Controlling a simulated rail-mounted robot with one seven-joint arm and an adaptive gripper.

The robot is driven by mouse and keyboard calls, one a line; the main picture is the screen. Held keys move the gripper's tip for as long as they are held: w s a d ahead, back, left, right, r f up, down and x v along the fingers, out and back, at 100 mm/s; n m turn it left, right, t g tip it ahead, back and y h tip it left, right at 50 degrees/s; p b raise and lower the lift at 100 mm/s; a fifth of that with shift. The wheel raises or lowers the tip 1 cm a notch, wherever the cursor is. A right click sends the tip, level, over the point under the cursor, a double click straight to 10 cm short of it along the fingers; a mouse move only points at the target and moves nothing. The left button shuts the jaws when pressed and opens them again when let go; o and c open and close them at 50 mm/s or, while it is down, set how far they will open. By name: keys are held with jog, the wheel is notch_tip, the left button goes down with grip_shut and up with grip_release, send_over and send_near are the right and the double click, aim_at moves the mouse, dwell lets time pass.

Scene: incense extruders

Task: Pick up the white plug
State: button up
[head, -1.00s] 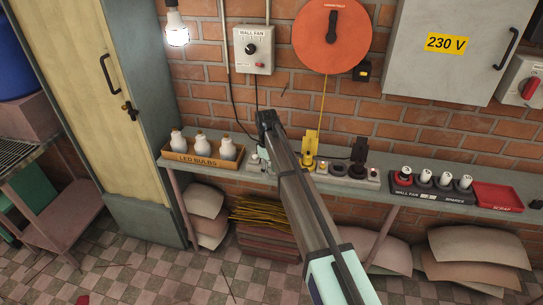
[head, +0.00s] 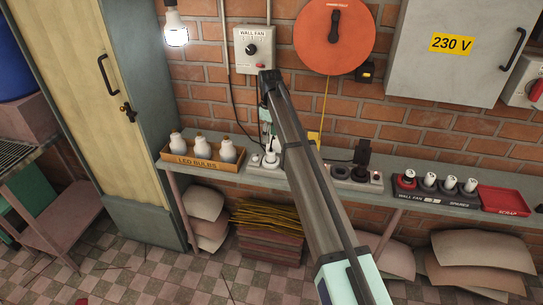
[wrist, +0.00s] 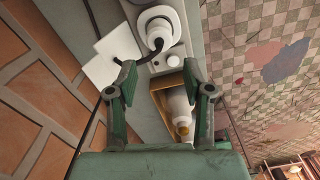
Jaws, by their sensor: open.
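The white plug (head: 271,160) sits on the left part of the grey socket strip on the shelf. In the wrist view the white plug (wrist: 157,27) is round, with a black cable coming out of it, near the top of the picture. My gripper (wrist: 163,82) is open and empty, its two fingers spread wide. The plug lies beyond the fingertips, apart from them, between their lines. In the head view my forearm hides much of the gripper and the middle of the strip.
A box of LED bulbs (head: 178,157) stands just left of the plug; a bulb (wrist: 178,108) shows between the fingers. A white square tag (wrist: 111,60) lies beside the cable. Dark plugs (head: 362,155) and a spares tray (head: 408,193) stand to the right. The brick wall is close behind.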

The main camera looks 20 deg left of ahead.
aim_at(270, 151)
notch_tip(270, 151, down, 11)
jog(key=p, duration=0.3)
jog(key=shift+r, duration=0.15)
jog(key=c, duration=0.9)
